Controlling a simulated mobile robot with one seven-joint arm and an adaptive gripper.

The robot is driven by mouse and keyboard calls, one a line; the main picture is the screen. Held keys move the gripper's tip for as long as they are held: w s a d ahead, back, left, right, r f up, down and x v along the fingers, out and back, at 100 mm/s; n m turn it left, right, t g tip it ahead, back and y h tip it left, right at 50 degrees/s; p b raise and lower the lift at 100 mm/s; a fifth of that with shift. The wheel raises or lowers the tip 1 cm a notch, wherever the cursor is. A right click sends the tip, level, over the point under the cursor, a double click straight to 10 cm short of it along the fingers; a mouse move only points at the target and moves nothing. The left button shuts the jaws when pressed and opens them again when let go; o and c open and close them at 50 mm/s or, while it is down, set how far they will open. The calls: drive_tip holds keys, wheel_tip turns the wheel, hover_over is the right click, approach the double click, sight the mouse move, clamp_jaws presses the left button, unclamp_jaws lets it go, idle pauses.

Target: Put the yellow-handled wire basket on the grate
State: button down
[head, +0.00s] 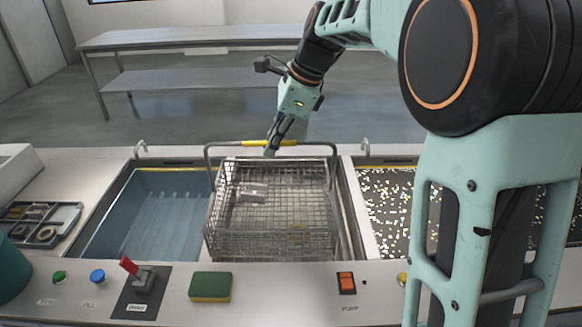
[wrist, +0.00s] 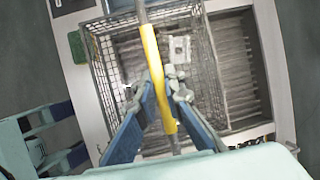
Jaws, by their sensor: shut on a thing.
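The wire basket (head: 270,225) is a grey mesh box with a yellow-gripped handle (head: 255,144) standing over it. It is at the middle bay of the counter, looks level, and holds small metal parts and a ring. My gripper (head: 271,150) is shut on the yellow grip; in the wrist view the fingers (wrist: 161,88) close around it from both sides. A grey slatted surface, seemingly the grate (wrist: 243,75), shows below and beside the basket in the wrist view. Whether the basket's underside touches it is hidden.
An empty blue tank (head: 150,215) lies left of the basket, and a speckled bay (head: 385,205) right of it. In front are a green-yellow sponge (head: 210,287), a red lever (head: 129,266) and an orange pump switch (head: 346,282). A parts tray (head: 72,213) sits far left.

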drive_tip(key=w+d+f+p, duration=0.1)
drive_tip(key=w+d+f, duration=0.3)
drive_tip(key=w+f, duration=0.4)
wheel_tip(320, 180, down, 3)
drive_tip(key=shift+w+r, duration=0.1)
drive_tip(key=shift+w, duration=0.2)
drive_tip(key=c, duration=2.4)
unclamp_jaws()
drive_tip(key=shift+d, duration=0.15)
drive_tip(key=o, duration=0.4)
drive_tip(key=shift+s, duration=0.1)
drive_tip(key=shift+c, duration=0.2)
drive_tip(key=v, duration=1.2)
drive_tip(key=shift+d, duration=0.1)
